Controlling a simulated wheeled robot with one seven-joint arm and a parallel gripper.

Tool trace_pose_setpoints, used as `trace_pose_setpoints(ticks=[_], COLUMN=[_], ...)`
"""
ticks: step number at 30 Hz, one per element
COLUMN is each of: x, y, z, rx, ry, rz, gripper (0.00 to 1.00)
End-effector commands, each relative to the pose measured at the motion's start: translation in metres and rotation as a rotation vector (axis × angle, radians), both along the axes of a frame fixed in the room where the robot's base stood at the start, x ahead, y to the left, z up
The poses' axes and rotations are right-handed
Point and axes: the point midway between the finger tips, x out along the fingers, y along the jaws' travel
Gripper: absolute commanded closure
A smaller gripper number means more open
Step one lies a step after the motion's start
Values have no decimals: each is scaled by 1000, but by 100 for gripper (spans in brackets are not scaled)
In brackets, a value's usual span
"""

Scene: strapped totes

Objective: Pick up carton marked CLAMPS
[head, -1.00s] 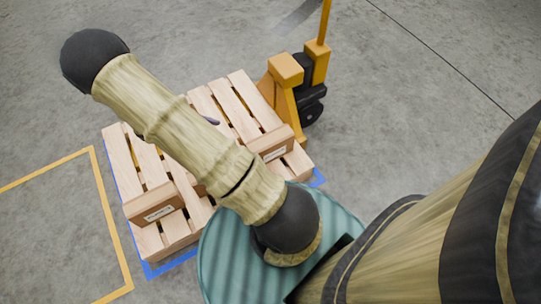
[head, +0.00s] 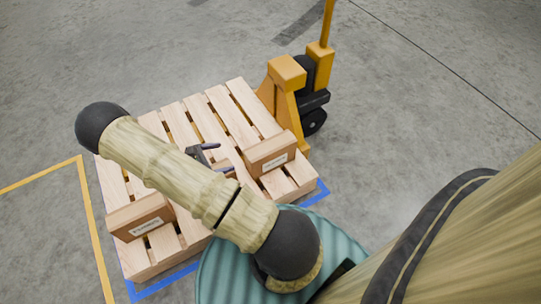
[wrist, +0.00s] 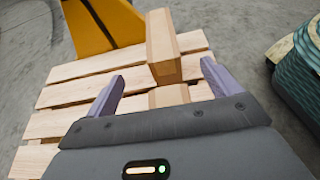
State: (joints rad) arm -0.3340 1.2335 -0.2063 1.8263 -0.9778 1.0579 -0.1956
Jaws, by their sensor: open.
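Three brown cartons lie on a wooden pallet. The left carton (head: 140,217) and the right carton (head: 270,153) have white labels too small to read surely. A middle carton (head: 227,163) is mostly hidden by my arm, its label unseen. I cannot tell which is marked CLAMPS. My gripper (head: 220,157) is open and empty over the middle carton. In the wrist view my gripper (wrist: 162,78) shows its two purple-grey fingers spread, with the middle carton (wrist: 170,97) between and below them, partly cut off by the gripper body. The right carton (wrist: 163,45) stands just beyond.
The slatted pallet (head: 238,103) sits within blue floor tape. A yellow pallet jack (head: 287,78) stands at its far right. A teal ribbed drum-like object (head: 212,272) is in front, partly behind my arm. Bare pallet lies behind the cartons.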

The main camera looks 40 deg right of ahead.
Motion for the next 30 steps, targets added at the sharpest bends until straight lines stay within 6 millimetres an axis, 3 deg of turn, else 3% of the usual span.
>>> trace_pose_setpoints(ticks=[18, 30], x=[-23, -24], y=[-92, -98], z=[-42, -42], rx=[0, 1], ry=[1, 0], rz=[-4, -2], gripper=[11, 11])
